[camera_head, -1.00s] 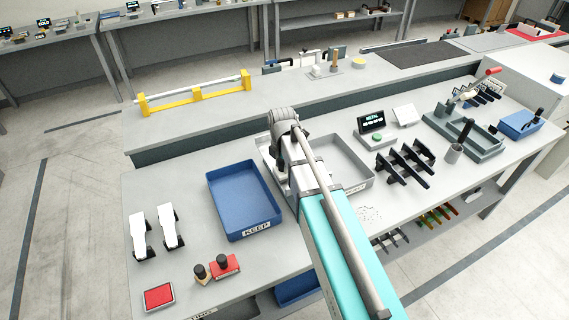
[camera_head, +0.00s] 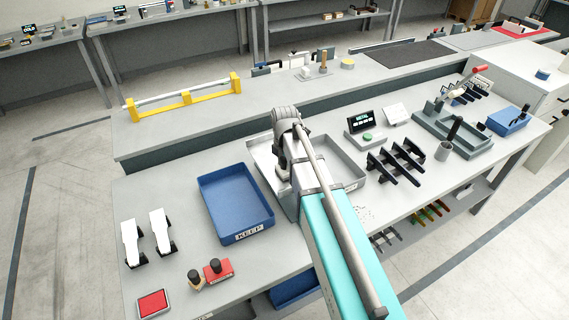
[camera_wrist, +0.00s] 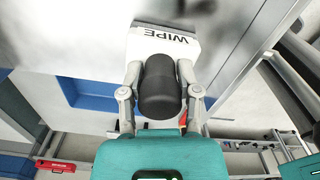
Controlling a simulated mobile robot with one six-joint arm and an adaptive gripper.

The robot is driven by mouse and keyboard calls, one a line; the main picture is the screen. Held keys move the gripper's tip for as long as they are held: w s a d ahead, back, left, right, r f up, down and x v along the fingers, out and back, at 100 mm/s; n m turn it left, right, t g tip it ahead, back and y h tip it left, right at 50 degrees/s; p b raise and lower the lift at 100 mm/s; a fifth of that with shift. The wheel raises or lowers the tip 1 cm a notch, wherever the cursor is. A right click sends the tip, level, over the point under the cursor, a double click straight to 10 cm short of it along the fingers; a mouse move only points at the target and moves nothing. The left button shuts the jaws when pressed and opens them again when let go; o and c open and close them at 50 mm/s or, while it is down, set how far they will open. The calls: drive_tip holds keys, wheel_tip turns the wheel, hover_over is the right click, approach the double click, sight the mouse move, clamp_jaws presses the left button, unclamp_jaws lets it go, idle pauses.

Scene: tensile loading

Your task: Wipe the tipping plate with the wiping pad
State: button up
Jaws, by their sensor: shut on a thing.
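The wiping pad (camera_wrist: 163,45) is a white block lettered WIPE with a dark rounded handle (camera_wrist: 160,84), seen in the wrist view. My gripper (camera_wrist: 161,92) is shut on this handle, one finger on each side. In the head view my own arm hides the gripper and pad. A small white tilted plate (camera_head: 397,113) beside the METAL display may be the tipping plate, but I cannot be sure. In the wrist view I cannot tell whether the pad touches the surface behind it.
A grey metal tray (camera_head: 349,172) lies partly behind my arm. Left of it is a blue KEEP tray (camera_head: 235,231). A METAL display (camera_head: 362,122) and a black rack (camera_head: 396,161) stand to the right. Red-based stamps (camera_head: 217,271) and a red pad (camera_head: 153,303) lie at the front.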

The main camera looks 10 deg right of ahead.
idle(0.3)
drive_tip(key=shift+w+d+f, duration=0.1)
drive_tip(key=shift+w+d, duration=0.2)
drive_tip(key=shift+d, duration=0.65)
drive_tip(key=shift+w+d+f, duration=0.1)
drive_tip(key=shift+w+d, duration=0.15)
drive_tip(key=shift+d, duration=0.7)
drive_tip(key=shift+d, duration=0.1)
drive_tip(key=shift+w+d+r, duration=0.1)
drive_tip(key=shift+w+d, duration=0.25)
drive_tip(key=shift+d, duration=0.55)
drive_tip(key=shift+w+d+r, duration=0.1)
drive_tip(key=shift+w+d, duration=0.2)
drive_tip(key=shift+d, duration=0.6)
wheel_tip(320, 180, up, 6)
drive_tip(key=p, duration=0.6)
